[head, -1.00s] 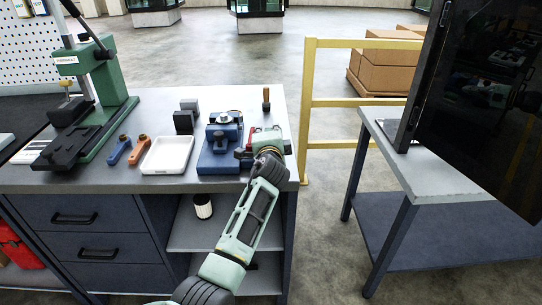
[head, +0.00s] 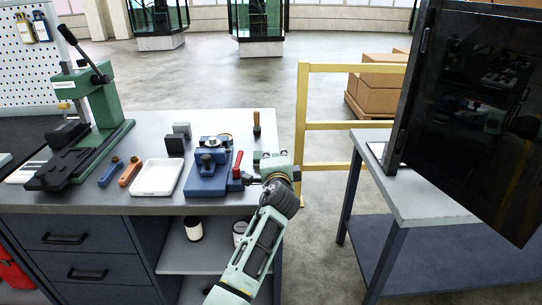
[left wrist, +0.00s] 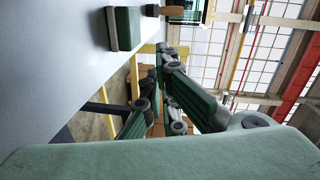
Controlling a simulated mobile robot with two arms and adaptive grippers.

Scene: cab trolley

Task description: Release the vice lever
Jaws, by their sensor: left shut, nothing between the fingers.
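The blue vice (head: 207,176) stands on the grey bench top near its right front part. Its red lever (head: 238,165) stands up at the vice's right side. My left gripper (head: 248,179) is shut and empty, just right of the lever's lower end. Whether it touches the lever I cannot tell. In the left wrist view the gripper's dark, jointed green fingers (left wrist: 155,95) show close together, and no vice or lever can be made out there. My right gripper is not in view.
A white tray (head: 157,190), blue and orange handled tools and a green press (head: 105,105) stand left of the vice. A wooden-handled tool (head: 256,124) stands behind. A yellow railing (head: 301,110) and a side table (head: 420,200) are on the right.

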